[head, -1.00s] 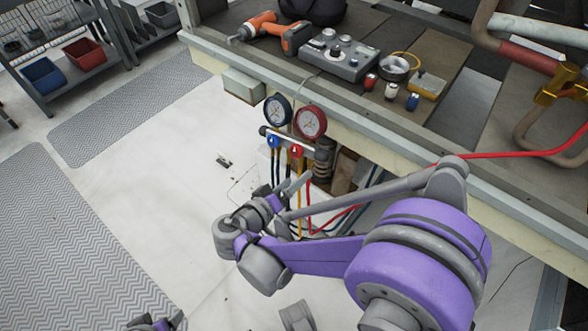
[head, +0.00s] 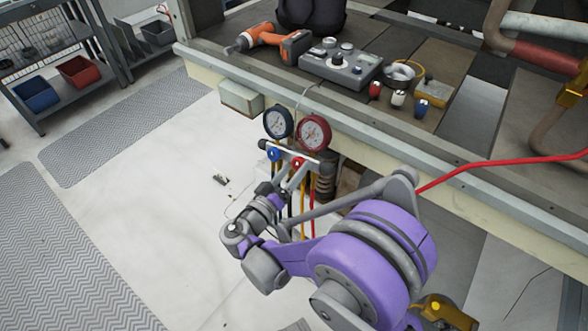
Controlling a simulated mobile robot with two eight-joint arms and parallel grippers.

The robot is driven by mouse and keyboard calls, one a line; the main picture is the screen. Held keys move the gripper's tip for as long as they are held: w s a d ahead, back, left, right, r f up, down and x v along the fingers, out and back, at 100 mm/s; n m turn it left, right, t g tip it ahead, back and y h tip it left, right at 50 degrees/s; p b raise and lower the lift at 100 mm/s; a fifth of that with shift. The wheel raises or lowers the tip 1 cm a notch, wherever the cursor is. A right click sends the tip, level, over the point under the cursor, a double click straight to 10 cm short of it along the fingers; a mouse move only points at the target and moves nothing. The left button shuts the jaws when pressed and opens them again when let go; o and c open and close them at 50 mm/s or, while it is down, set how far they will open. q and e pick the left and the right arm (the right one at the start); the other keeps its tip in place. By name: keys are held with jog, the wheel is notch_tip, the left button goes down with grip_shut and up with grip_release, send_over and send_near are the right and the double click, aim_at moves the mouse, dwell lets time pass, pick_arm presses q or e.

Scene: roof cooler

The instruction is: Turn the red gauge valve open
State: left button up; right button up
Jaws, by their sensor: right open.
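The gauge manifold hangs at the edge of the workbench. It has a blue-rimmed gauge (head: 278,122) on the left and a red-rimmed gauge (head: 314,132) on the right. Below them sit a blue valve knob (head: 273,154) and the red valve knob (head: 298,163). My right gripper (head: 289,177) is open, its fingers pointing up at the manifold just below the red knob. The fingers partly cover the area under the knobs, and I cannot tell whether they touch the red one. My left gripper is not in view.
On the workbench are an orange drill (head: 270,39), a grey control box (head: 341,66) and several small coloured fittings. A red hose (head: 490,163) runs along the right. Shelving with blue and red bins (head: 82,72) stands far left.

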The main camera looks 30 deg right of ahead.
jog(key=shift+w+d, duration=0.2)
jog(key=shift+d, duration=0.1)
grip_shut()
